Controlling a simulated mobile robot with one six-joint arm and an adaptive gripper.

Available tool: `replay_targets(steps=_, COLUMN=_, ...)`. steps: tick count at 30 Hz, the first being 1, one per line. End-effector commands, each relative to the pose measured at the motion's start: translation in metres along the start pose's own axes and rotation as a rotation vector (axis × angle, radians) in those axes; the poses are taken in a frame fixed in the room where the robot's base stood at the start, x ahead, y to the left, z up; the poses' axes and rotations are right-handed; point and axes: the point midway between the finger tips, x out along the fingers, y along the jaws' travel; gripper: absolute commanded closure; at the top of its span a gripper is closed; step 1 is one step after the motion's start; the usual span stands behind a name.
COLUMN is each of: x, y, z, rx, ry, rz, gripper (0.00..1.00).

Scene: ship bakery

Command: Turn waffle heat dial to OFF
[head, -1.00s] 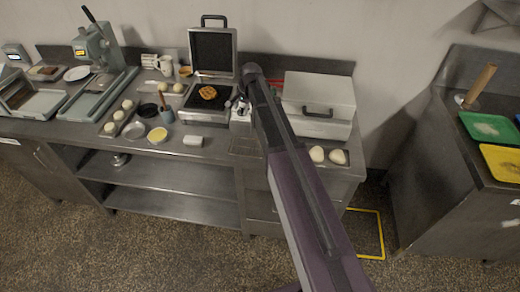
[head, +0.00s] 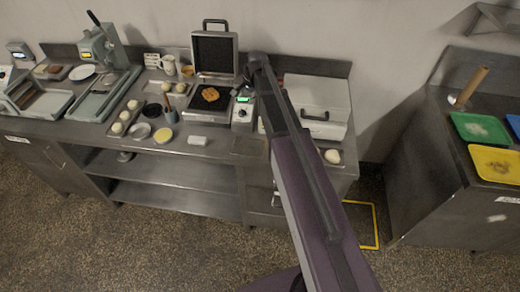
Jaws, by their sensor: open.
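The waffle maker (head: 213,50) stands open on the steel counter, lid upright. A browned waffle (head: 210,94) lies on its dark lower plate. The control box (head: 243,115) sits against the right side of the waffle maker. It has a green lit display (head: 244,99) and a small round dial (head: 242,113) below. The dial's marks are too small to read, so its setting cannot be told. My arm passes just right of the control box. Nothing visible touches the dial.
A white lidded box (head: 318,103) stands right of the arm, a dough ball (head: 332,156) in front. A white block (head: 197,140), a yellow-filled dish (head: 163,135) and a cup (head: 171,116) stand left.

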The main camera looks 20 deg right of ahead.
Motion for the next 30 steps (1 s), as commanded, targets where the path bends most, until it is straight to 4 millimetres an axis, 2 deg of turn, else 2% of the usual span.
replay_targets(steps=1, x=-0.009, y=-0.001, z=0.0, rx=0.0, ry=0.0, rz=0.0, gripper=0.5)
replay_targets(steps=13, x=-0.039, y=-0.001, z=0.0, rx=0.0, ry=0.0, rz=0.0, gripper=0.5)
replay_targets(steps=30, x=-0.025, y=0.052, z=0.054, rx=-0.241, ry=-0.016, rz=0.079, gripper=0.5)
